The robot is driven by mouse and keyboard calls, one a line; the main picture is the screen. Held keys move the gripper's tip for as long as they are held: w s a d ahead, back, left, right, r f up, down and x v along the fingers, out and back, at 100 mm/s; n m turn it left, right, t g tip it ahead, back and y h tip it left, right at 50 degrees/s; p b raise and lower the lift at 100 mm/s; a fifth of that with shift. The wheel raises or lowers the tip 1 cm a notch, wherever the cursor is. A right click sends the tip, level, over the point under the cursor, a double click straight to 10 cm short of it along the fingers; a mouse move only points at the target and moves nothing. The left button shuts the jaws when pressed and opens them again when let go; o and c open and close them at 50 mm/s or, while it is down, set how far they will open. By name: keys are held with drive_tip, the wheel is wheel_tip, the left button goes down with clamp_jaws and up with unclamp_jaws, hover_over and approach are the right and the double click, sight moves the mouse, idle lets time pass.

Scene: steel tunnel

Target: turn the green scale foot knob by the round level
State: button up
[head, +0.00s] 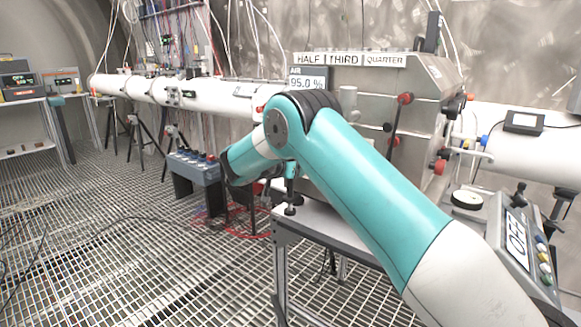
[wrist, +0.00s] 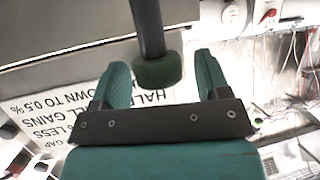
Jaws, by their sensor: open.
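In the wrist view a dark green knob (wrist: 157,71) sits on the end of a dark post. My gripper (wrist: 163,66) is open, with one teal finger on each side of the knob. A gap shows on both sides, wider on the right, and neither finger visibly touches the knob. Whether the knob is fully at fingertip depth I cannot tell. In the head view my arm hides most of the area around the gripper. I cannot make out the round level for certain in either view.
A printed text sheet (wrist: 125,115) lies behind the fingers in the wrist view. In the head view a steel box (head: 425,100) with red and black knobs stands behind my arm. A blue unit (head: 193,166) stands left, and an "OFF" panel (head: 516,240) at right.

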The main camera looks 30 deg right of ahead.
drive_tip(key=shift+w+d+f, duration=0.1)
drive_tip(key=shift+d, duration=0.05)
drive_tip(key=shift+c, duration=0.4)
drive_tip(key=c, duration=0.8)
drive_tip(key=shift+c, duration=0.2)
drive_tip(key=shift+n+t+b, duration=0.3)
drive_tip(key=shift+b, duration=0.2)
drive_tip(key=n+t+y+b, duration=0.2)
drive_tip(key=shift+n+t, duration=0.3)
drive_tip(key=shift+n, duration=0.1)
drive_tip(key=shift+n+t+y+b, duration=0.7)
drive_tip(key=shift+n+t+y, duration=0.6)
drive_tip(key=shift+n+y, duration=1)
drive_tip(key=shift+y, duration=0.3)
